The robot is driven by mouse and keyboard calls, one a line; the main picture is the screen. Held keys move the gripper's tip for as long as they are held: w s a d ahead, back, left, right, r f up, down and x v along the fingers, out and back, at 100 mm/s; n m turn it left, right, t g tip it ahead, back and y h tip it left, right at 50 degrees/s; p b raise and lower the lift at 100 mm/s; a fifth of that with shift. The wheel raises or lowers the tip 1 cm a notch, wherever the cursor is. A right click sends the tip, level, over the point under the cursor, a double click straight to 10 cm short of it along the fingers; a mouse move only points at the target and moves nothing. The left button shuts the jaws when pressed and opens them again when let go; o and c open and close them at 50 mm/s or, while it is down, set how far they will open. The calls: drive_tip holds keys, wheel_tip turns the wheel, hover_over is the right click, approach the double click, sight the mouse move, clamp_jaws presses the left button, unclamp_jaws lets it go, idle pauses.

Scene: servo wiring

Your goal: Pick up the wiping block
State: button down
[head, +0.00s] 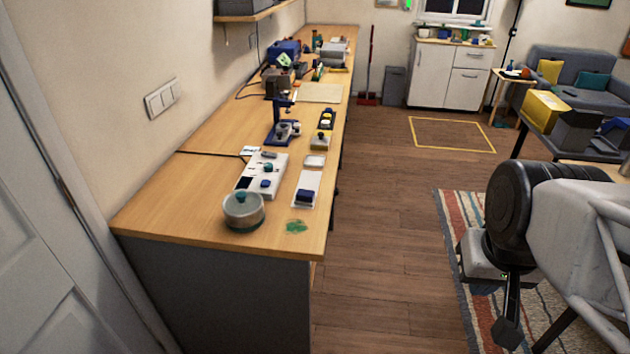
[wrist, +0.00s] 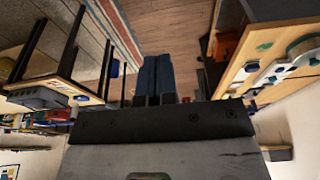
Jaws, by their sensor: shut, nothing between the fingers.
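A small dark blue block (head: 305,196), which looks like the wiping block, lies on the near end of a white tray (head: 307,181) on the wooden workbench (head: 200,165). A green smear (head: 297,226) is on the bench top just in front of the tray. My gripper (wrist: 153,62) shows in the wrist view with its two dark blue fingers together and nothing between them. It is away from the bench, over open floor.
A round grey pot (head: 243,211) with a teal knob stands left of the tray. A white power strip-like panel (head: 262,173) lies behind it. A blue stand (head: 283,130) and several tools are farther back. Wooden floor (head: 395,220) lies clear between bench and my arm.

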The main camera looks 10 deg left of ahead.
drive_tip(key=c, duration=0.6)
unclamp_jaws()
drive_tip(key=shift+w, duration=0.1)
